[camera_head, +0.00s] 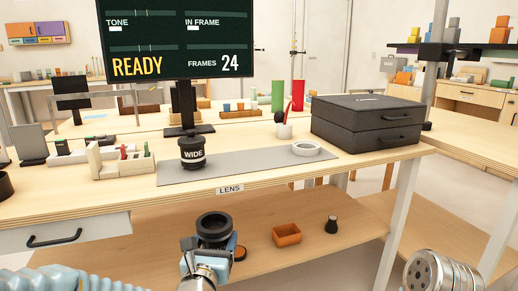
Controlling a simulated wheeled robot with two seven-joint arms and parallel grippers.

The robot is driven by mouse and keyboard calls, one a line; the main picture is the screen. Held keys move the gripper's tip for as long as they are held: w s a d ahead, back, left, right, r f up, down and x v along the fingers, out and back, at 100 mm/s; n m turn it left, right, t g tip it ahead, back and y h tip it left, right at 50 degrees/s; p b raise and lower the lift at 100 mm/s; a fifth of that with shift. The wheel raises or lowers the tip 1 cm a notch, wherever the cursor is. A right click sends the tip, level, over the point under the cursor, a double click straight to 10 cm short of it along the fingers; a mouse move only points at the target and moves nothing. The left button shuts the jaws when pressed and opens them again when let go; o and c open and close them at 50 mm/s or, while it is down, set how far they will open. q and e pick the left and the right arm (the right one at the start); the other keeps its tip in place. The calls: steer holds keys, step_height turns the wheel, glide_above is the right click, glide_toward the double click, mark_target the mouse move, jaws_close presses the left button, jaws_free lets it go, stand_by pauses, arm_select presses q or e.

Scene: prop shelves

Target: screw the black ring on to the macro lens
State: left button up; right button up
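My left gripper (207,247) is low in front of the table, above the lower shelf. It is shut on a black round piece (213,224) with a dark hollow top, held roughly upright. I cannot read a label on it, so I cannot tell whether it is the black ring or the macro lens. A black lens marked WIDE (192,153) stands upright on the grey mat (235,167). A white ring (305,149) lies flat at the mat's right. Only silver metal of my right arm shows at the bottom right; its fingers are out of view.
A screen (178,38) rises at the back. An orange bin (286,234) and a small black piece (331,225) sit on the lower shelf. The mat's middle is clear.

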arm_select(q)
steer(key=w+a+f+n+y+p, duration=0.1)
steer(key=w+a+f+p, duration=0.1)
steer(key=w+a+f, duration=0.4)
steer(key=a+f, duration=0.3)
steer(key=a, duration=0.1)
steer(key=shift+w+y+p, duration=0.15)
steer(key=shift+y+p, duration=0.15)
steer(key=shift+p, duration=0.05)
steer(key=shift+a+f, duration=0.1)
steer(key=s+d+f+m+g+h, duration=0.2)
steer(key=s+d+f+m+h, duration=0.2)
steer(key=d+f, duration=0.3)
steer(key=s+d+f+m+g+h, duration=0.2)
steer(key=s+d+f+m+h, duration=0.2)
steer(key=d+f+h, duration=0.3)
steer(key=shift+d+f+h, duration=0.25)
steer(key=shift+d+h, duration=0.05)
steer(key=shift+d, duration=0.6)
steer(key=shift+s, duration=0.1)
